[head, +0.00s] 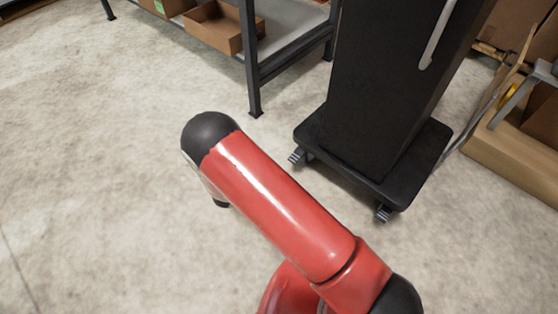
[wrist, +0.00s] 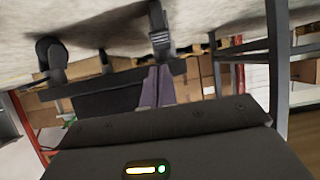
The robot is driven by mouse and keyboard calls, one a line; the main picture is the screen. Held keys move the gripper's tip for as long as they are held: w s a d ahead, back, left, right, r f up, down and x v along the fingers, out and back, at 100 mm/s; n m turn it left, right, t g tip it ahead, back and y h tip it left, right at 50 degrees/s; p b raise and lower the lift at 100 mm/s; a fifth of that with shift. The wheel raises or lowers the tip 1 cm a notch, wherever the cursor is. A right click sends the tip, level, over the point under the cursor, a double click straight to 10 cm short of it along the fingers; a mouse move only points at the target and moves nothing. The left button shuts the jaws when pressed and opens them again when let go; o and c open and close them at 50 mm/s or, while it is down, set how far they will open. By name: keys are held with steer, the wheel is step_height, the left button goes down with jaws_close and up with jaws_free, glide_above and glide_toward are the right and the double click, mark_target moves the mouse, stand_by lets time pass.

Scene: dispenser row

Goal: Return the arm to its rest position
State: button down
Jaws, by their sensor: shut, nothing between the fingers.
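My red arm (head: 285,210) reaches up and left over the floor in the head view, with a dark rounded joint (head: 208,132) at its far end. My gripper is hidden in the head view. In the wrist view my gripper (wrist: 158,70) shows as two narrow greyish-purple fingers side by side above its dark body. The fingers are shut with nothing between them. A small yellow and green light (wrist: 147,169) glows on the dark body.
A black wheeled cabinet (head: 385,90) stands beyond my arm, its casters also showing in the wrist view. A dark metal shelf frame (head: 250,60) holds cardboard boxes (head: 215,27) at the back. More cardboard (head: 515,150) lies at right. The floor at left is clear.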

steer(key=shift+s+a, duration=0.45)
steer(key=shift+s, duration=0.1)
steer(key=w+a+r+n+y+p, duration=0.1)
steer(key=w+r+y, duration=0.25)
steer(key=r, duration=0.55)
steer(key=w+a+r+y+p, duration=0.1)
steer(key=w+a+r+y, duration=0.3)
steer(key=r, duration=0.6)
steer(key=s+d+r+n+g+y+p, duration=0.15)
steer(key=d+r, duration=0.25)
steer(key=r, duration=0.5)
steer(key=s+d+r+n+y+p, duration=0.1)
steer(key=d+r+y, duration=0.15)
steer(key=r, duration=0.55)
steer(key=s+d+r+n+g+p, duration=0.1)
steer(key=s+d+r+n+p, duration=0.15)
steer(key=s+d+r, duration=0.8)
steer(key=s+d+r+g+h, duration=0.1)
steer(key=s+d+h, duration=0.1)
steer(key=s+d, duration=0.3)
steer(key=s+d+n+g+h, duration=0.1)
steer(key=s+d, duration=0.4)
steer(key=s, duration=0.6)
steer(key=shift+d+r+n+h+p, duration=0.2)
steer(key=shift+r+n+h+p, duration=0.1)
steer(key=shift+r+h, duration=0.1)
